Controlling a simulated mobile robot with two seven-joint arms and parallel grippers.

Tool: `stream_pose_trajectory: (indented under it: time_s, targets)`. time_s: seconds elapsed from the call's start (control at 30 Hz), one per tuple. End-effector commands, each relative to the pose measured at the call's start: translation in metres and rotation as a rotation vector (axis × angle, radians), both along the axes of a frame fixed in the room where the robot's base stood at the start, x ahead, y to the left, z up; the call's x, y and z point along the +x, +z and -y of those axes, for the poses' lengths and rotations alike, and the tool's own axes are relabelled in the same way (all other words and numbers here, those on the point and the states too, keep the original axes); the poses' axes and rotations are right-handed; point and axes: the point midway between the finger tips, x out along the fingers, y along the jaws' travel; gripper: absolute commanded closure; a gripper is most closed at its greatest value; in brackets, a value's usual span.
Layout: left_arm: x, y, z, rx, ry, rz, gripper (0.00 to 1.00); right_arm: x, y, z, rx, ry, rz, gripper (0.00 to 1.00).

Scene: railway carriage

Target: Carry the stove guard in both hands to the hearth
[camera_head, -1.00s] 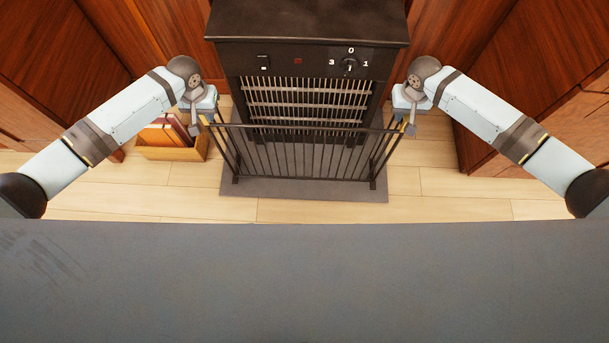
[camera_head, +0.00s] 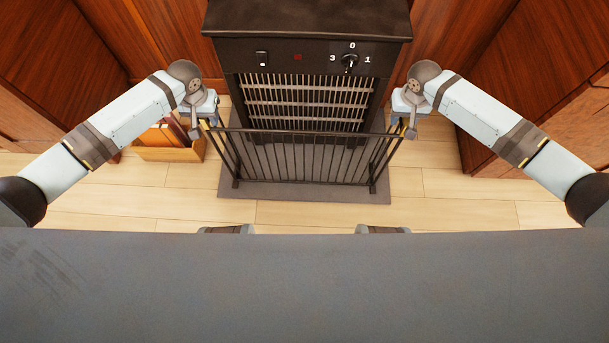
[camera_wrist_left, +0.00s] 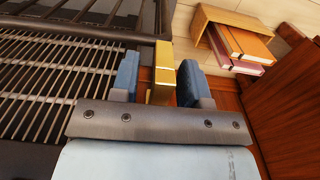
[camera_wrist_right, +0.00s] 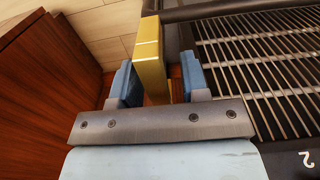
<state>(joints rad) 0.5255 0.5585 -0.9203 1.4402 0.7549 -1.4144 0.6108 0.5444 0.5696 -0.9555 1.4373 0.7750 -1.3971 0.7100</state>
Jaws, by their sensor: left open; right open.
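The black barred stove guard (camera_head: 305,160) stands upright on the grey hearth plate (camera_head: 300,193), in front of the stove. Its brass handles are at the two ends; the left one (camera_wrist_left: 163,70) and the right one (camera_wrist_right: 150,60) show in the wrist views. My left gripper (camera_head: 203,124) is open, with its fingers on either side of the left handle. My right gripper (camera_head: 405,124) is open, with its fingers on either side of the right handle. A gap shows between handle and fingers in both wrist views.
The dark stove (camera_head: 305,60), with a dial and a barred front, stands behind the guard. A wooden box of books (camera_head: 170,150) is on the floor at the left. Wooden panels rise on both sides. Pale floor (camera_head: 440,210) is clear in front.

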Motion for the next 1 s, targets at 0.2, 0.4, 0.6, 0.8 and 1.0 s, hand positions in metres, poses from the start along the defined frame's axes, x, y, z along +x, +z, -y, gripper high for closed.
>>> stream_pose_trajectory:
  time_s: [0.2, 0.4, 0.6, 0.8, 1.0]
  targets:
    - [0.001, 0.02, 0.0, -0.001, -0.001, 0.002, 0.59, 0.0, 0.0, 0.0, 0.0, 0.0, 0.0, 0.59]
    - [0.001, 0.063, 0.0, -0.001, -0.001, 0.004, 0.59, 0.0, 0.0, 0.0, 0.0, 0.0, 0.0, 0.59]
    - [0.0, 0.1, 0.0, -0.001, -0.001, 0.001, 0.59, 0.0, 0.0, 0.0, 0.0, 0.0, 0.0, 0.59]
    - [0.001, 0.118, 0.0, 0.0, 0.001, 0.001, 0.59, 0.0, 0.001, 0.0, 0.0, 0.0, 0.0, 0.59]
    - [0.0, 0.12, 0.0, 0.0, 0.001, 0.0, 0.59, 0.0, 0.023, 0.0, 0.001, 0.001, 0.003, 0.59]
